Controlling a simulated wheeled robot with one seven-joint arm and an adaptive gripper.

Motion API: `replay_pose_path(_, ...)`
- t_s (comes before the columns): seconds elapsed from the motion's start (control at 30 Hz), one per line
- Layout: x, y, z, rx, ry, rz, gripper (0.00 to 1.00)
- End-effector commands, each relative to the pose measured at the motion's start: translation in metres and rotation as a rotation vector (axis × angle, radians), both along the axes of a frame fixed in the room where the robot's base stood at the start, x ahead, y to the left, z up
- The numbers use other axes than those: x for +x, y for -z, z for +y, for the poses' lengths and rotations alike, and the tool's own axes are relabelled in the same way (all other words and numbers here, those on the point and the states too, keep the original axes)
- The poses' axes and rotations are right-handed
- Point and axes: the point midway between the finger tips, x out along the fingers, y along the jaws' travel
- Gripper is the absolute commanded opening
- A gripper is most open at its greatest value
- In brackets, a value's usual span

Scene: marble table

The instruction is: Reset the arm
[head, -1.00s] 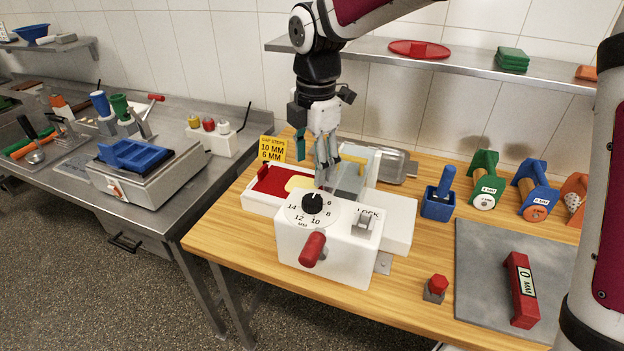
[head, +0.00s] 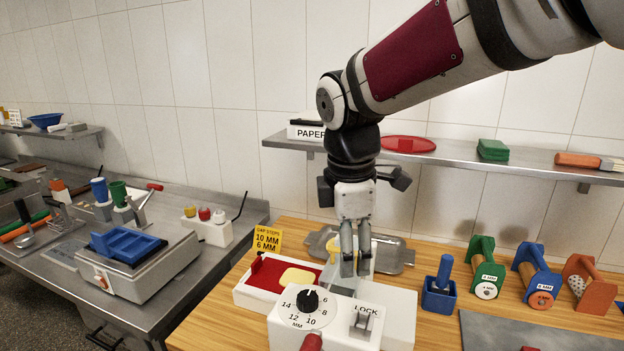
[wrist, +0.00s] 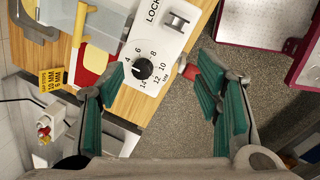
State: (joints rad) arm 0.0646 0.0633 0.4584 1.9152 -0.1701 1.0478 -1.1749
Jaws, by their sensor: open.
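My gripper (head: 355,268) hangs from the arm in the head view, above the back of the white dough roller machine (head: 372,328). In the wrist view, its green-padded fingers (wrist: 165,98) are wide apart with nothing between them but the machine's dial end and the floor below. The machine has a black dial (head: 308,299), a lock lever (head: 362,321) and a red handle (head: 312,342), cut off at the lower edge of the head view. Its red tray (head: 268,272) holds a pale yellow dough piece (head: 298,277).
A yellow gap-steps card (head: 267,241) stands behind the tray. A blue holder (head: 439,297) and several rollers (head: 484,268) stand to the right. A metal tray (head: 396,256) lies behind. A shelf (head: 470,153) runs along the wall near my arm.

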Motion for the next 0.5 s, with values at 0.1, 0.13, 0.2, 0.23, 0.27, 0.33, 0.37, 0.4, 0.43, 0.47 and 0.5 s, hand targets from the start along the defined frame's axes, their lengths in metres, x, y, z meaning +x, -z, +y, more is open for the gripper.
replay_pose_path(0.1,-0.032,-0.018,-0.031,0.027,0.268,-0.077,0.58)
replay_pose_path(0.13,-0.04,-0.021,-0.038,0.039,0.336,-0.094,0.58)
replay_pose_path(0.2,-0.059,-0.028,-0.055,0.074,0.497,-0.137,0.58)
replay_pose_path(0.23,-0.067,-0.03,-0.062,0.092,0.565,-0.155,0.58)
replay_pose_path(0.27,-0.076,-0.032,-0.068,0.113,0.634,-0.171,0.58)
replay_pose_path(0.33,-0.096,-0.035,-0.083,0.165,0.792,-0.208,0.58)
replay_pose_path(0.37,-0.105,-0.036,-0.089,0.191,0.86,-0.222,0.58)
replay_pose_path(0.4,-0.116,-0.036,-0.096,0.229,0.949,-0.24,0.58)
replay_pose_path(0.43,-0.125,-0.036,-0.101,0.258,1.014,-0.251,0.58)
replay_pose_path(0.47,-0.133,-0.035,-0.105,0.287,1.079,-0.262,0.58)
replay_pose_path(0.5,-0.143,-0.034,-0.111,0.33,1.159,-0.273,0.58)
